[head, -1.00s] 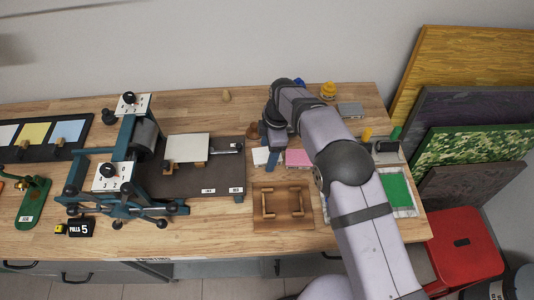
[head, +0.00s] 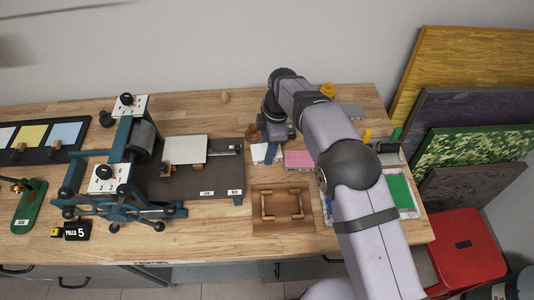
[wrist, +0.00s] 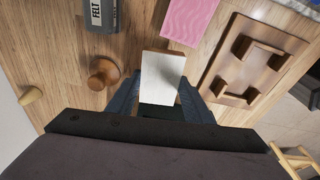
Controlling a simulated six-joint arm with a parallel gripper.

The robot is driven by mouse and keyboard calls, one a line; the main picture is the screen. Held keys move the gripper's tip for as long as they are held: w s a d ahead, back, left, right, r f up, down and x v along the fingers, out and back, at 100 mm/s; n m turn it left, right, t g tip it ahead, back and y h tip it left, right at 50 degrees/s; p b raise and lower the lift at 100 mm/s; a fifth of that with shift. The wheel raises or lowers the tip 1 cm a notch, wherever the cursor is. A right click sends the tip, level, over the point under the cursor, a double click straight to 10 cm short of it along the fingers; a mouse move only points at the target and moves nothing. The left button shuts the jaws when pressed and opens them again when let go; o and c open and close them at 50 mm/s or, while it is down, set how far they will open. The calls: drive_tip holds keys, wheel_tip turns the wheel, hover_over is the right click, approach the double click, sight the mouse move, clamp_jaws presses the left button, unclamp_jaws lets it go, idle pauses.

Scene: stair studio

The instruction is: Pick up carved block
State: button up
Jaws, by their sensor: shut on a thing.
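The carved block, with a pale face and a wooden edge, is in the wrist view (wrist: 163,77) between the two blue fingers of my gripper (wrist: 161,88). My gripper is shut on it. In the head view the block (head: 264,153) shows as a small white piece between the fingers, at or just above the bench. The wrist view does not show whether its underside touches the wood. My gripper (head: 268,151) is partly hidden by my own wrist there.
A pink slab (head: 299,159) lies just right of the block. A wooden frame (head: 257,218) with raised bars lies in front. A brown knob (wrist: 102,73) and a grey FELT item (wrist: 101,15) stand nearby. The press (head: 130,150) stands left.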

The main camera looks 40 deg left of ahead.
wheel_tip(320, 180, up, 7)
drive_tip(key=shift+b, duration=0.85)
drive_tip(key=shift+r+p, duration=1)
drive_tip(key=shift+r, duration=4.65)
drive_tip(key=shift+s+d+r+p, duration=0.55)
drive_tip(key=shift+s+d+r, duration=0.3)
drive_tip(key=shift+s+d, duration=1.4)
drive_tip(key=s+d+f+m, duration=0.1)
drive_tip(key=s+d+f, duration=0.3)
drive_tip(key=d+f, duration=0.5)
drive_tip(key=shift+s+d+f, duration=0.25)
drive_tip(key=shift+s+f, duration=0.05)
drive_tip(key=shift+f, duration=1.3)
drive_tip(key=shift+f, duration=0.2)
